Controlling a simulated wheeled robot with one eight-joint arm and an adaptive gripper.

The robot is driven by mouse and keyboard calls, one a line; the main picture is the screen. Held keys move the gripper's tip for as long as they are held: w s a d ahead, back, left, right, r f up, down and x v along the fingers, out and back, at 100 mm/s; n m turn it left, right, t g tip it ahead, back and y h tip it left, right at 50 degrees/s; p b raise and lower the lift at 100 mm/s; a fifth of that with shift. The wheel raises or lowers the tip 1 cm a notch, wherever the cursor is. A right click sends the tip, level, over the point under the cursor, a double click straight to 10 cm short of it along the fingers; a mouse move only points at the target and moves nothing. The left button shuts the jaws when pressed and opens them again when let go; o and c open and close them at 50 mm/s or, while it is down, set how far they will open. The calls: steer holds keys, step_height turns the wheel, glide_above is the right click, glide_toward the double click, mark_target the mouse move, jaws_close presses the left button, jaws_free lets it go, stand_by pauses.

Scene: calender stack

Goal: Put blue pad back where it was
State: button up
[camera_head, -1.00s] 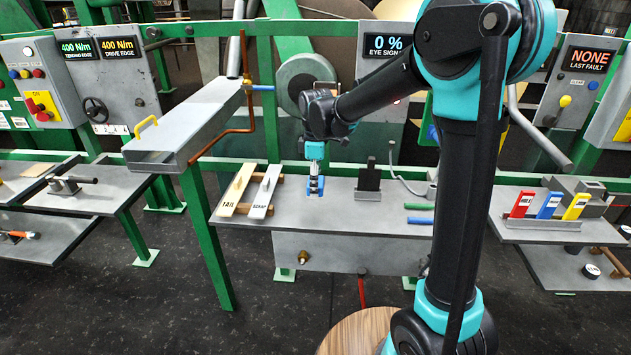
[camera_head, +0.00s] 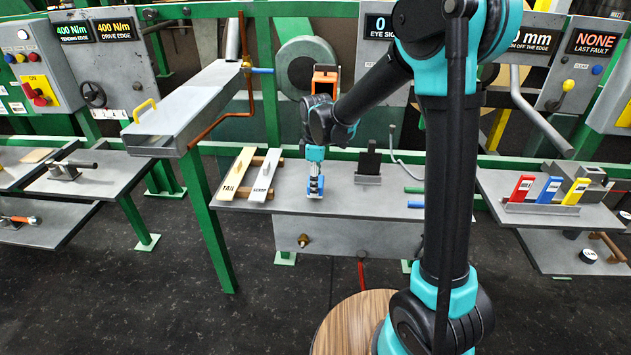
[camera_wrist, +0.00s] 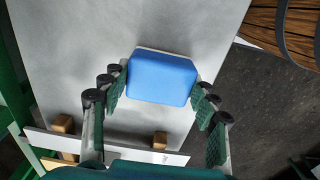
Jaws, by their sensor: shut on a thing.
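The blue pad (camera_wrist: 162,77) is a small rounded block between the two green-lined fingers of my gripper (camera_wrist: 160,100) in the wrist view. My gripper is shut on it, one finger at each side. In the head view my gripper (camera_head: 315,186) points down at the grey table (camera_head: 350,203), right of the two labelled boards. A bit of blue shows at the fingertips there. I cannot tell whether the pad touches the table.
A cream board (camera_head: 236,175) and a white board marked SCRAP (camera_head: 263,177) lie left of my gripper. A black upright piece in a grey holder (camera_head: 369,164) stands to the right. Blue and green rods lie near the table's right side. Bare table lies around my gripper.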

steer(key=shift+f, duration=0.55)
steer(key=o, duration=1.1)
